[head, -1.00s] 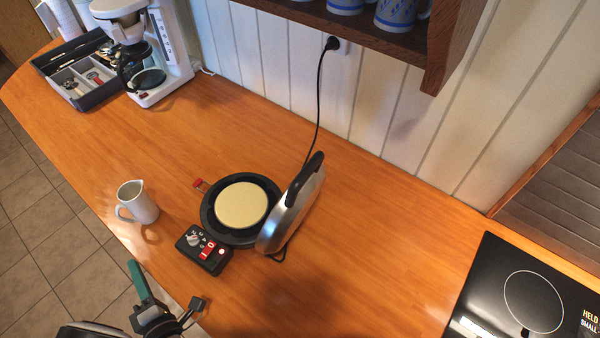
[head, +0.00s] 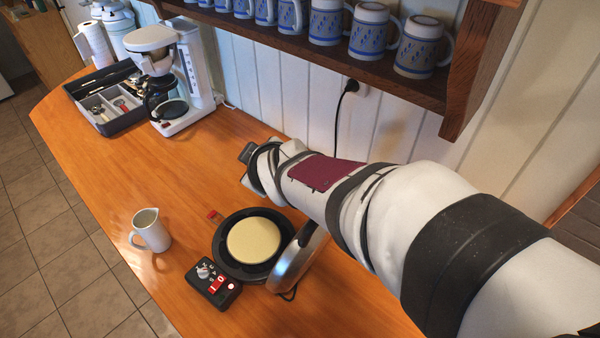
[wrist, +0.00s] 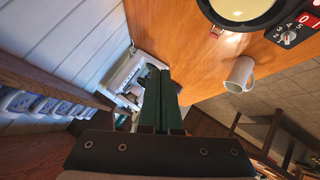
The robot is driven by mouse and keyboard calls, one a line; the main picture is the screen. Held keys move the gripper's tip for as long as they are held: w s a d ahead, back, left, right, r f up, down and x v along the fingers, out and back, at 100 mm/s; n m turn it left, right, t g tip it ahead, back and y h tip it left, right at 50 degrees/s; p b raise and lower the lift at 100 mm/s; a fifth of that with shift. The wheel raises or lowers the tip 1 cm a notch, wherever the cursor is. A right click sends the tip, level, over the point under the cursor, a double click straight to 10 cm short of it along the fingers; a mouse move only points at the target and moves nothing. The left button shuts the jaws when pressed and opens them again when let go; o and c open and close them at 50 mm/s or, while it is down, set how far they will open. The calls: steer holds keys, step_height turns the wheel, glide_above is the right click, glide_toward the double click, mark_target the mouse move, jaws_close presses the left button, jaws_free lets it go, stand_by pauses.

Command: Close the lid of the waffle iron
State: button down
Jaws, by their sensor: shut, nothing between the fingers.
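The waffle iron (head: 222,262) stands on the wooden counter with a round pale waffle (head: 253,240) in its dark base. Its silver lid (head: 296,262) stands raised on the right side of the base, partly covered by my arm. The waffle iron's rim (wrist: 220,20) and waffle also show at the top of the wrist view, cut by the frame edge. My gripper (wrist: 160,72) has its green fingers shut together and empty, apart from the waffle iron. In the head view my arm reaches in from the right behind the lid, and its fingers are hidden.
A white jug (head: 150,230) stands left of the waffle iron, and a control box (head: 212,284) sits in front of it. A coffee maker (head: 180,85) and a utensil tray (head: 120,118) are at the back left. A mug shelf (head: 330,55) overhangs the wall side.

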steer(key=s+d+m+g+h, duration=0.2)
steer(key=s+d+m+h, duration=0.5)
steer(key=d, duration=1)
steer(key=s+a+f+m+g+y, duration=0.2)
steer(key=s+m+g, duration=0.1)
steer(key=s, duration=0.5)
steer(key=s+a+f+m+g+y, duration=0.2)
steer(key=s+m, duration=0.2)
steer(key=s, duration=0.3)
steer(key=s+a+f+m+g+y, duration=0.2)
steer(key=s+m+g, duration=0.1)
steer(key=s, duration=0.5)
steer(key=w+d+r+t+y, duration=0.35)
steer(key=w+r, duration=0.55)
steer(key=w, duration=0.4)
steer(key=d+r+m+t+y, duration=0.2)
steer(key=d+r+t, duration=0.1)
steer(key=d+r, duration=0.35)
steer(key=x, duration=1.1)
steer(key=shift+w+d+m, duration=0.25)
steer(key=shift+d+m, duration=0.05)
steer(key=shift+d, duration=0.1)
steer(key=shift+f, duration=0.1)
